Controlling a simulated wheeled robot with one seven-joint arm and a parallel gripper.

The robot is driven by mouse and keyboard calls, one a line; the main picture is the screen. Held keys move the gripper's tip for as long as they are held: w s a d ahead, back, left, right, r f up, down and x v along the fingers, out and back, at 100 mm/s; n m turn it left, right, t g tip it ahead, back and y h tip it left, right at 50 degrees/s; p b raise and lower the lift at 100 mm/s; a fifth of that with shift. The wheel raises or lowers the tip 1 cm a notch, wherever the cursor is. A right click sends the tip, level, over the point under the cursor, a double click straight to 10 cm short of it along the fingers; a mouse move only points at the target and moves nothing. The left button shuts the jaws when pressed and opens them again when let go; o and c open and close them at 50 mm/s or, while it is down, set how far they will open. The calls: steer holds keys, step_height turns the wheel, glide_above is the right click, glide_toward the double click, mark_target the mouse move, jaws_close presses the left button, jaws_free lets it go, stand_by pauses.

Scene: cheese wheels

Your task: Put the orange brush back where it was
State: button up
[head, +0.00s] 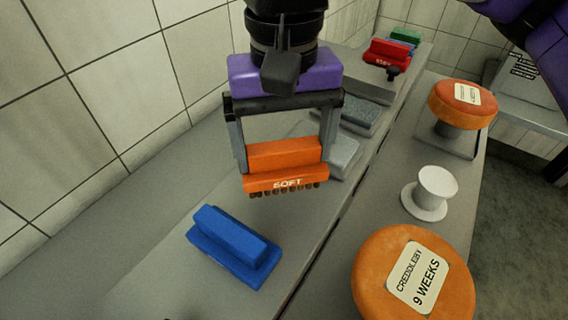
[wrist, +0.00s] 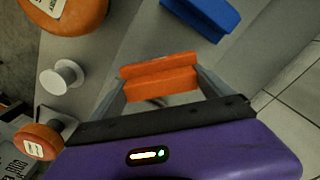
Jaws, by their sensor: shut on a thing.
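The orange brush (head: 286,165) is marked "SOFT" and has brown bristles pointing down. My gripper (head: 285,150) is shut on it, one finger at each end, and holds it in the air above the grey shelf (head: 150,285). The brush (wrist: 160,78) also shows between the fingers in the wrist view. A blue brush or block (head: 235,245) lies on the shelf in front, a little left of and below the held brush. A light grey block (head: 342,156) sits on the shelf behind my gripper, partly hidden by it.
A grey tray (head: 362,117) and a red brush (head: 386,52) with a green one (head: 405,36) stand farther back. To the right are an orange cheese wheel (head: 375,275), a white spool-like stand (head: 436,185) and another cheese wheel on a stand (head: 450,100). A tiled wall bounds the left.

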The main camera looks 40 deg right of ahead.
mark_target(284, 168)
steer(key=shift+f, duration=1.95)
steer(key=shift+f, duration=0.15)
steer(key=o, duration=1)
steer(key=shift+o, duration=0.2)
step_height(284, 168, up, 12)
steer(key=shift+r, duration=0.15)
